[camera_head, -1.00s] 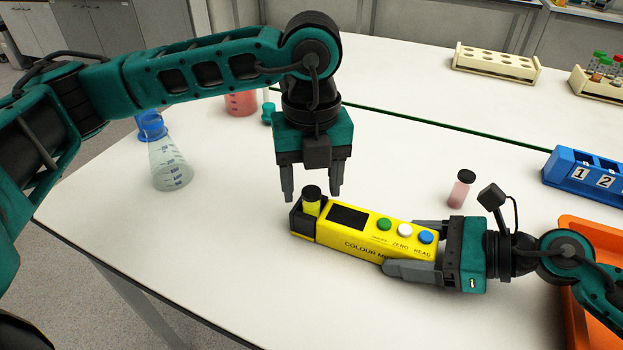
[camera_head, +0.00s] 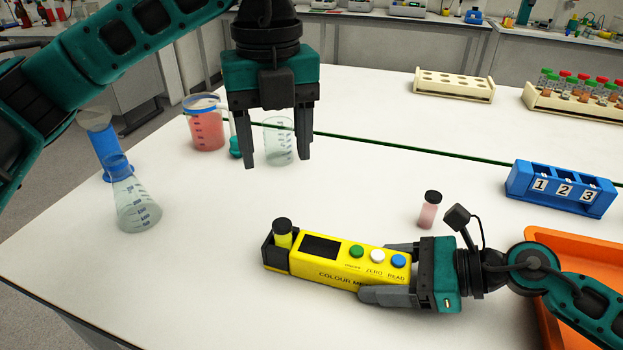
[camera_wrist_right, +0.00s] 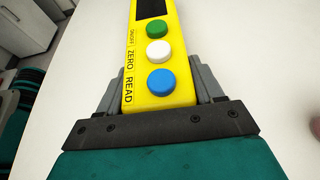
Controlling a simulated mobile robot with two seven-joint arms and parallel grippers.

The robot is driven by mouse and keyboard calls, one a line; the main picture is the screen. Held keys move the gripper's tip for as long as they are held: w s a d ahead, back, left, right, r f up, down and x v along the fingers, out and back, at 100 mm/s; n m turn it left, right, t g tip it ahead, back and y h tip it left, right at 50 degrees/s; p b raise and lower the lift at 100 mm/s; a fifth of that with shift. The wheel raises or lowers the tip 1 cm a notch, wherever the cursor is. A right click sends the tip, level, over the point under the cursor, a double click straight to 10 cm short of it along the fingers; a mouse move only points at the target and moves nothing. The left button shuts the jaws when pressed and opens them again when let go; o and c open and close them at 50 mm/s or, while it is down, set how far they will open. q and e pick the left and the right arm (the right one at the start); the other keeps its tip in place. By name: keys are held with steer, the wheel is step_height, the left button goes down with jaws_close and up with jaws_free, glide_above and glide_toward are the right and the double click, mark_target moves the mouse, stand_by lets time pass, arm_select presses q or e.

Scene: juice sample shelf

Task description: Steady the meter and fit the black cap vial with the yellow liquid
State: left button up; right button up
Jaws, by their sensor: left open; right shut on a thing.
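The yellow colour meter (camera_head: 335,267) lies on the white table, with a dark screen and green, white and blue buttons. My right gripper (camera_head: 388,270) is shut on its right end; the right wrist view also shows the meter (camera_wrist_right: 143,99) between the fingers (camera_wrist_right: 153,85). The black cap vial with yellow liquid (camera_head: 283,233) stands upright in the black holder at the meter's left end; its lower part is hidden. My left gripper (camera_head: 277,160) is open and empty, above and behind the vial, clear of it.
A dark-capped vial of pink liquid (camera_head: 429,210) stands behind my right gripper. A blue numbered rack (camera_head: 560,190) and an orange tray (camera_head: 560,252) are at the right. A flask (camera_head: 135,208), a red-filled beaker (camera_head: 205,128) and a clear beaker (camera_head: 279,143) stand left and behind.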

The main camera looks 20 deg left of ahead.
stand_by(0.3)
steer(key=o, duration=1.4)
steer(key=v, duration=1.2)
